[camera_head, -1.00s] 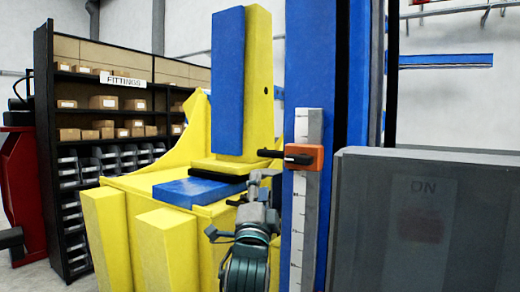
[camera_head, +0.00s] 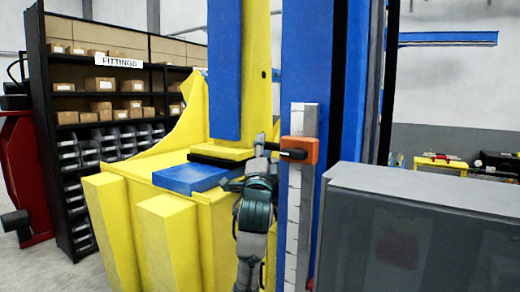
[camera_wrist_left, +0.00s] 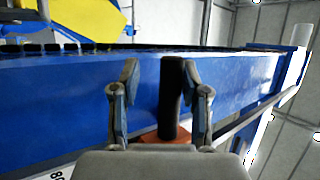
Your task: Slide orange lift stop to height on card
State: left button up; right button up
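The orange lift stop (camera_head: 312,151) sits on a pale marked scale strip (camera_head: 293,215) fixed to a blue upright post (camera_head: 316,60). Its black handle (camera_head: 294,154) points left toward my left gripper (camera_head: 268,142). In the left wrist view, the black handle (camera_wrist_left: 170,98) stands between the two fingers of my left gripper (camera_wrist_left: 161,68). The fingers are apart, with a clear gap on the left and the right finger close to the handle. A bit of the orange stop (camera_wrist_left: 166,137) shows behind the handle. My right gripper is out of view. No readable card shows.
A yellow and blue positioner (camera_head: 185,180) stands left of the post. A grey cabinet (camera_head: 420,235) stands close on the right. A dark shelf of boxes and bins (camera_head: 115,110) is at the back left. A table with tools (camera_head: 440,162) is far right.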

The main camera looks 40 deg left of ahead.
pick_arm(q)
jog(key=shift+d+r, duration=0.2)
jog(key=shift+d, duration=0.85)
grip_shut()
jog(key=shift+a, duration=0.2)
jog(key=shift+s+a+f, duration=0.1)
jog(key=shift+f, duration=0.05)
notch_tip(320, 180, down, 12)
jog(key=b, duration=0.7)
jog(key=shift+r+b, duration=0.2)
jog(key=shift+b, duration=0.15)
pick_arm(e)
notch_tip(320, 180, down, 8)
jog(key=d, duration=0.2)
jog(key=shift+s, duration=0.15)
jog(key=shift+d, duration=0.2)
